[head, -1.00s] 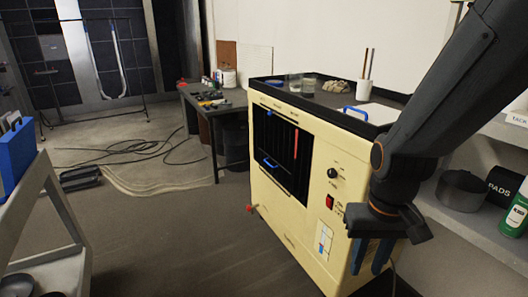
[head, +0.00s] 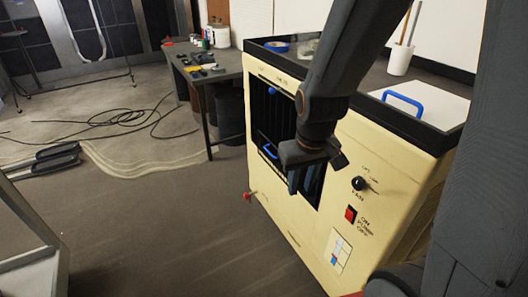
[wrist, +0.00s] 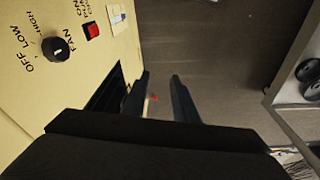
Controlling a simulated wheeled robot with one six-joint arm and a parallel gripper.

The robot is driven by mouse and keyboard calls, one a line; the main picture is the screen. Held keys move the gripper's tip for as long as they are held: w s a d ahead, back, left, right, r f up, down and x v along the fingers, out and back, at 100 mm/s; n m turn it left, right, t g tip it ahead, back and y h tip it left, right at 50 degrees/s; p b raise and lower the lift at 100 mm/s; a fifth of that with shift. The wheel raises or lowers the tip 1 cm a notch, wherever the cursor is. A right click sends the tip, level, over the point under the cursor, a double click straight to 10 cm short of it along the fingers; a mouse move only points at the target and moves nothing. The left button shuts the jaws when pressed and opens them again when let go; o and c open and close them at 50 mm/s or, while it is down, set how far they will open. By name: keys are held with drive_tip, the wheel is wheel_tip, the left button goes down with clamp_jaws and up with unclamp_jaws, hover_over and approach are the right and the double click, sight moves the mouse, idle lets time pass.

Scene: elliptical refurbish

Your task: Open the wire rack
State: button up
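A cream cabinet (head: 290,215) has a dark opening in its front with thin upright bars, which looks like the wire rack (head: 268,112). A blue handle (head: 269,151) sits low on it, and a smaller blue piece shows near its top. My gripper (head: 303,184) hangs in front of the right part of the opening and hides some of it. The handle is just left of my gripper, and I see no contact. In the wrist view the two dark fingers (wrist: 160,84) stand apart with nothing between them. The dark opening (wrist: 104,94) shows left of them.
The cabinet front carries a fan knob (head: 359,184), a red switch (head: 351,214) and a red-tipped peg (head: 249,196) low at the left. A blue-handled lid (head: 428,100) lies on top. Cables (head: 125,125) cross the floor. Open floor lies left of the cabinet.

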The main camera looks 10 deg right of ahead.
drive_tip(key=w+f+n+t+b, duration=0.2)
drive_tip(key=w+f, duration=0.4)
drive_tip(key=w, duration=0.7)
drive_tip(key=w+f+n+t+b, duration=0.2)
drive_tip(key=w+f+n+t, duration=0.2)
drive_tip(key=w, duration=0.9)
drive_tip(key=w+f+n+t+b, duration=0.3)
drive_tip(key=w+f+t, duration=0.4)
drive_tip(key=w+f, duration=0.3)
drive_tip(key=w+n, duration=0.1)
drive_tip(key=w, duration=0.3)
drive_tip(key=shift+d+f+t, duration=0.2)
drive_tip(key=shift+d+t, duration=0.1)
clamp_jaws()
